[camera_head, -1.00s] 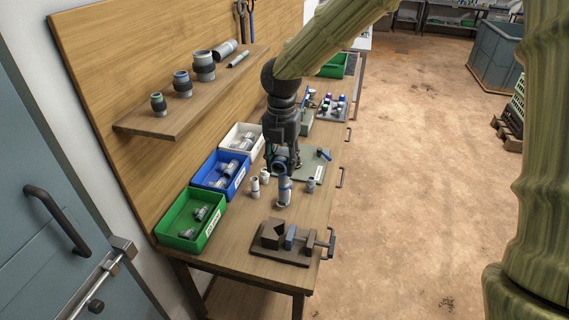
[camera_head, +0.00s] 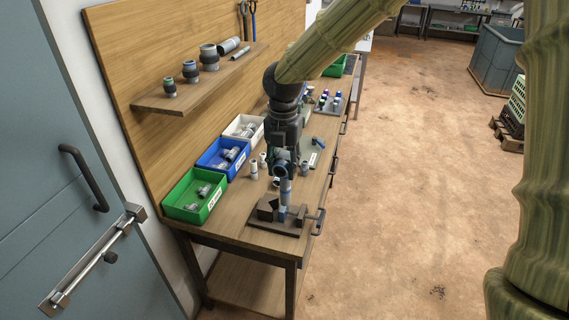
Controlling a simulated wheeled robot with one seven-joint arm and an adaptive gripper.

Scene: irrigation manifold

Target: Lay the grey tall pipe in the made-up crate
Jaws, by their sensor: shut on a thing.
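My gripper (camera_head: 283,172) is over the bench, shut on an upright grey pipe (camera_head: 286,190) with a bluish band. The pipe's lower end is in front of or over the dark vise (camera_head: 278,216); whether it touches is unclear. To the left stand a green bin (camera_head: 188,213), a blue bin (camera_head: 213,170) and a white bin (camera_head: 251,137), each holding grey fittings. Their labels are too small to read, so I cannot tell which is the made-up crate.
Small fittings, one of them pale (camera_head: 254,170), stand near my gripper. A wooden shelf (camera_head: 205,82) with several fittings and pipes overhangs the bins at the left. The floor (camera_head: 400,180) right of the bench is open.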

